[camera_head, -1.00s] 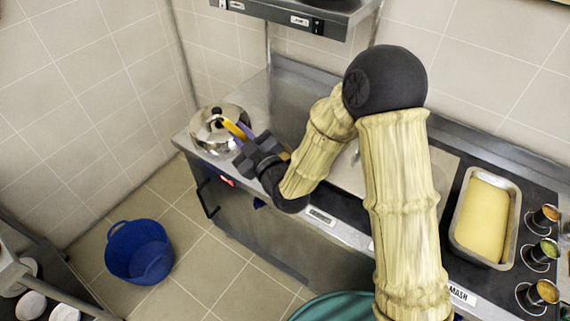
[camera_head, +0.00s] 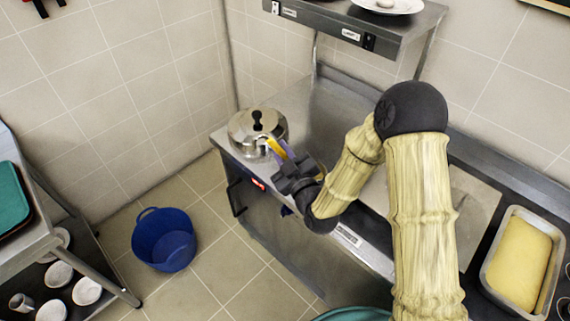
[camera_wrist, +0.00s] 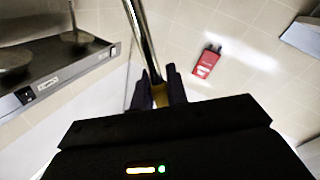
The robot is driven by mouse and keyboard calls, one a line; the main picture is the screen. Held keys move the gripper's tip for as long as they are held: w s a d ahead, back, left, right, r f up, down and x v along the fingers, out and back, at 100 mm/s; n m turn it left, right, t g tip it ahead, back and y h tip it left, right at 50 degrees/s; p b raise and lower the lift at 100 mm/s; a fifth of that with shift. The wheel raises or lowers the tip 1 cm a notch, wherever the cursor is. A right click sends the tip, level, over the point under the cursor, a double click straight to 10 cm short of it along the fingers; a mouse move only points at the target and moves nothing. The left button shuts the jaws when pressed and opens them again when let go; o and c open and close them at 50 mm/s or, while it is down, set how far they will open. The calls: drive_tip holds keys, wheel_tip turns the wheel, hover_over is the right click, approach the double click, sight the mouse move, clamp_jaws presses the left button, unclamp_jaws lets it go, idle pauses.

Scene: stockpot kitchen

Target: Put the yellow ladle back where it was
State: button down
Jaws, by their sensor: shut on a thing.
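My gripper (camera_head: 283,150) is over the left end of the counter, beside the lidded steel pot (camera_head: 243,137). Its fingers are shut on the yellow ladle (camera_head: 273,146), of which only a short yellow piece shows in the head view. In the wrist view, the ladle's shiny metal shaft (camera_wrist: 142,35) runs up from between the fingertips (camera_wrist: 159,93), where a bit of yellow shows. The bowl of the ladle cannot be made out.
A metal shelf (camera_head: 350,30) with a white plate hangs above the counter (camera_head: 322,110). A blue bucket (camera_head: 163,240) stands on the floor. A rack with dishes (camera_head: 30,232) is at the left. A red item (camera_wrist: 205,60) is on the tiled wall.

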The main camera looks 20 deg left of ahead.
drive_tip(key=shift+f, duration=0.35)
drive_tip(key=shift+f+p, duration=0.35)
drive_tip(key=shift+f, duration=1.9)
drive_tip(key=c, duration=1.4)
unclamp_jaws()
drive_tip(key=shift+r, duration=0.2)
